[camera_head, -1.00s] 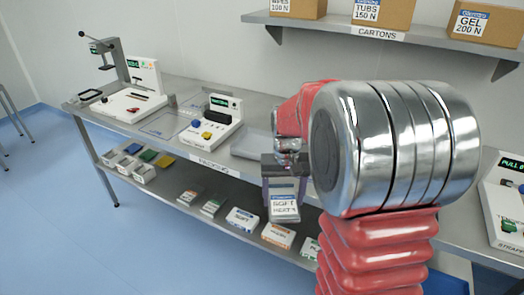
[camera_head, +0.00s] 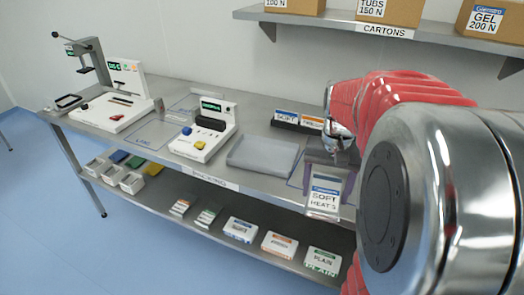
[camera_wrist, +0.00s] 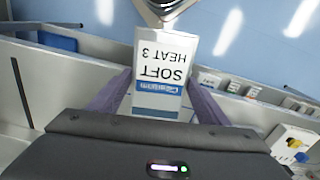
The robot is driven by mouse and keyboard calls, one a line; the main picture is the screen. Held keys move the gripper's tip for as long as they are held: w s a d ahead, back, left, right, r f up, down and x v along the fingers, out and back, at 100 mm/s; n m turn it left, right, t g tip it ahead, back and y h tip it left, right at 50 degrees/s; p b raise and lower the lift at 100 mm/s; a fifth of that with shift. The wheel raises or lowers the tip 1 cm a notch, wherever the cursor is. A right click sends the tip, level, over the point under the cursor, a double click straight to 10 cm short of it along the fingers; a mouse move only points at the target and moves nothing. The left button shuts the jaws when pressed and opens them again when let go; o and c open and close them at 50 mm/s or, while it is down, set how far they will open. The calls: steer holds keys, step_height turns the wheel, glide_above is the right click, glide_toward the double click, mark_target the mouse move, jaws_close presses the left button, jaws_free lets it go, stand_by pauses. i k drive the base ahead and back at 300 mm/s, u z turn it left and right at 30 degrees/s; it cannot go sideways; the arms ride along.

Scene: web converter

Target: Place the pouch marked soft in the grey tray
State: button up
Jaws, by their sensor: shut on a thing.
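The pouch marked soft (camera_head: 325,195) is white with a blue band and reads "SOFT HEAT 3". My gripper (camera_head: 327,182) is shut on it and holds it hanging in front of the bench's front edge, right of the grey tray. In the wrist view the pouch (camera_wrist: 162,75) sits between the two purple fingers of my gripper (camera_wrist: 160,100). The grey tray (camera_head: 262,166) lies on the bench top, shallow and empty, to the left of my gripper. My arm hides part of the bench on the right.
A machine with yellow and blue buttons (camera_head: 203,132) stands left of the tray. A dark holder with labelled packs (camera_head: 298,122) is behind it. Several boxes (camera_head: 240,229) stand on the lower shelf. Cartons (camera_head: 390,12) sit on the wall shelf above.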

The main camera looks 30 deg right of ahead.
mark_target(264, 156)
steer(key=i, duration=1.15)
steer(key=u, duration=0.05)
